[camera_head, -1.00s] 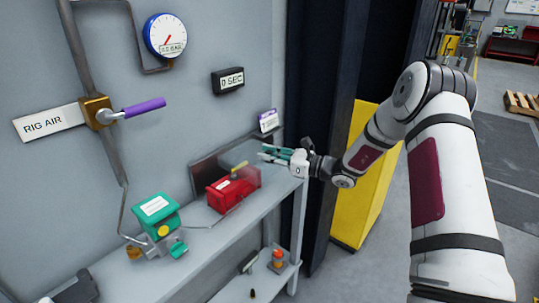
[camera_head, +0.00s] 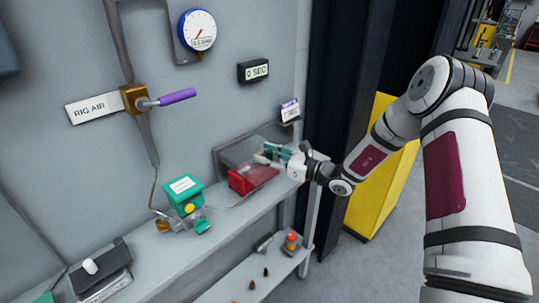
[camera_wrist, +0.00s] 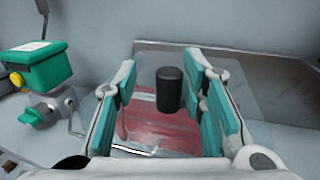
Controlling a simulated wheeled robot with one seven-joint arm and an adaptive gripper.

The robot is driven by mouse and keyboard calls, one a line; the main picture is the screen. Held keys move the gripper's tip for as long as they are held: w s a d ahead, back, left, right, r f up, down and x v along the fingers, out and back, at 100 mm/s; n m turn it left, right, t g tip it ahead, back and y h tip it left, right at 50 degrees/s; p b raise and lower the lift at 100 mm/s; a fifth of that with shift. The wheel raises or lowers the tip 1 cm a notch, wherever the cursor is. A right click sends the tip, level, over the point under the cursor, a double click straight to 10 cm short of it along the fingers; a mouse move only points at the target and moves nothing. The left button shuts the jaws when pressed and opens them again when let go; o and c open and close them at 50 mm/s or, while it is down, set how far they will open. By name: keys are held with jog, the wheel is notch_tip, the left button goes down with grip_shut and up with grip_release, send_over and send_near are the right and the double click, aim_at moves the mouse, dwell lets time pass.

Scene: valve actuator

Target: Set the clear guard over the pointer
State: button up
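The red actuator (camera_head: 254,179) sits on the grey shelf. In the wrist view its red body (camera_wrist: 140,130) shows blurred through the clear guard (camera_wrist: 150,72). The guard has a dark upright cylindrical knob (camera_wrist: 170,90) on top. My gripper (camera_head: 264,155) is over the red actuator. In the wrist view my gripper (camera_wrist: 166,105) has its teal-padded fingers on either side of the knob, with gaps showing on both sides. The fingers look open. The yellow pointer cannot be made out now. I cannot tell exactly how the guard is seated.
A green box with a yellow knob (camera_head: 185,196) stands left of the red actuator. A dark panel (camera_head: 228,152) leans behind it. A purple-handled valve (camera_head: 176,97) and a gauge (camera_head: 198,31) are on the wall. The lower shelf holds small parts.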

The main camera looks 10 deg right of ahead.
jog(key=shift+d, duration=0.1)
jog(key=shift+s+d, duration=0.2)
jog(key=shift+d, duration=0.25)
jog(key=v, duration=1.1)
jog(key=shift+s, duration=0.1)
